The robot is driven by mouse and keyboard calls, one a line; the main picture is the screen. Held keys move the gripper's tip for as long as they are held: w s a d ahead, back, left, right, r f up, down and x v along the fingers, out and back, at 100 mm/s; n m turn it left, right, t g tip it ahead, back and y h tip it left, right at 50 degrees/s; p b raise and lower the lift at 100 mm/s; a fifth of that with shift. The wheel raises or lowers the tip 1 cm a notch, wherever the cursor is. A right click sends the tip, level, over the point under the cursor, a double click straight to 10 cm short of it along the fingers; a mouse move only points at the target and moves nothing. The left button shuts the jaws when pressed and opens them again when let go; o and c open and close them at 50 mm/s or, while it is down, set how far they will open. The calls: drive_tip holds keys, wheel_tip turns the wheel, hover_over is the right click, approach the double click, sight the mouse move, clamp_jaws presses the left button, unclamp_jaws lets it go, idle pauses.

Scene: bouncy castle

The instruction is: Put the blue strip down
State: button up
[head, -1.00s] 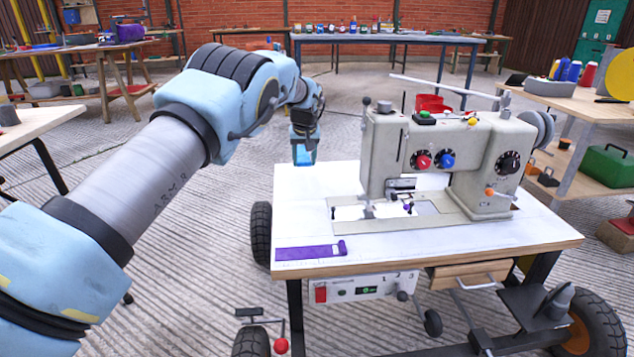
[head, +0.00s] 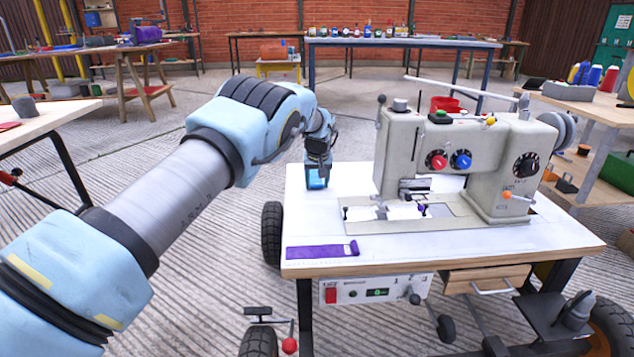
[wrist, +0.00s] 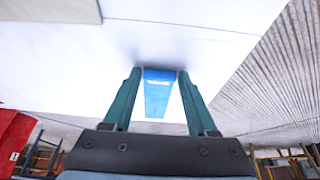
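The blue strip (wrist: 159,94) shows between the two teal fingers of my gripper (wrist: 160,72) in the wrist view, with a pale band across it. The fingertips sit against its two sides, so my gripper looks shut on it. In the head view the strip (head: 316,180) is a small blue patch under my gripper, at the back left of the white sewing table (head: 310,215). It is at or just above the tabletop; contact cannot be told. A soft shadow lies on the white surface by the fingertips. Most of the strip is hidden in the head view.
A grey sewing machine (head: 405,150) stands on the table to the right of my gripper. A purple strip (head: 318,250) lies at the front left edge. The white surface between them is bare. A wooden bench (head: 585,110) stands beyond on the right.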

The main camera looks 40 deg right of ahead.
drive_tip(key=o, duration=0.4)
drive_tip(key=shift+c, duration=0.2)
drive_tip(key=p+v, duration=0.2)
drive_tip(key=v, duration=1)
drive_tip(key=shift+r+p, duration=0.25)
drive_tip(key=shift+p, duration=0.05)
drive_tip(key=shift+w, duration=0.1)
